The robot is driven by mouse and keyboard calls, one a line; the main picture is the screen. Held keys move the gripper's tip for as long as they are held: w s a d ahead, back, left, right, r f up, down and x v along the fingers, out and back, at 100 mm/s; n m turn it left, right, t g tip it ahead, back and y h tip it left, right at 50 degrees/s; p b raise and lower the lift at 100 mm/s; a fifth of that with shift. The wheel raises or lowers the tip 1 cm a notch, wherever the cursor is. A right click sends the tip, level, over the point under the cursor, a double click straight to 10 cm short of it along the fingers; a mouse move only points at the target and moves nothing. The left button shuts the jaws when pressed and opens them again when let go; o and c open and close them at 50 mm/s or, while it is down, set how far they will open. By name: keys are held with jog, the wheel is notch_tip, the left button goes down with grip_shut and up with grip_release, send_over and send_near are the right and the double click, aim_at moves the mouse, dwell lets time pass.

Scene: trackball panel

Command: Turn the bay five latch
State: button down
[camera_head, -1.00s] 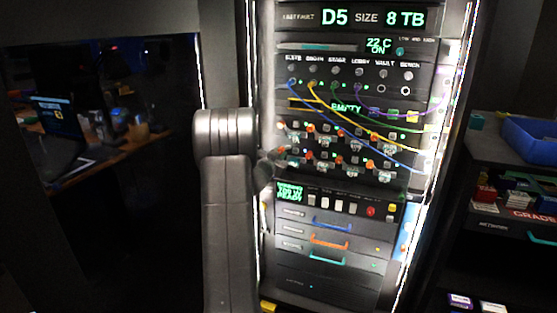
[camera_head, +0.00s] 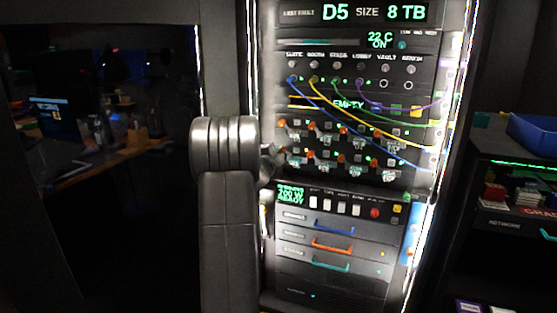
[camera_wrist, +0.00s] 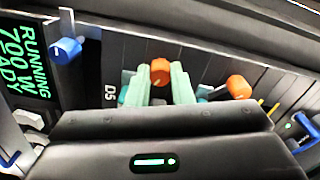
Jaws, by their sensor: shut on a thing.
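An orange latch knob (camera_wrist: 160,71) stands on the dark panel beside the label D5 in the wrist view. My gripper (camera_wrist: 165,82) has its pale green fingers on both sides of this knob and is shut on it. The lower part of the latch is hidden behind the fingers. In the head view my gripper (camera_head: 269,165) reaches the left side of the bay rows, mostly hidden behind my own arm. I cannot make out there which latch it holds.
A second orange knob (camera_wrist: 238,87) is close on the right, and a blue knob-like piece (camera_wrist: 65,49) is at left. Cables (camera_head: 380,135) cross in front of the upper rack. Drawers with a blue handle (camera_head: 334,227) and others sit below. A shelf (camera_head: 515,158) stands at right.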

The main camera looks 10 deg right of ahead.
jog(key=shift+m+b, duration=0.8)
jog(key=shift+m, duration=0.9)
jog(key=c, duration=1.3)
grip_release()
jog(key=v, duration=1.3)
jog(key=shift+s+a, duration=0.25)
jog(key=shift+s, duration=0.1)
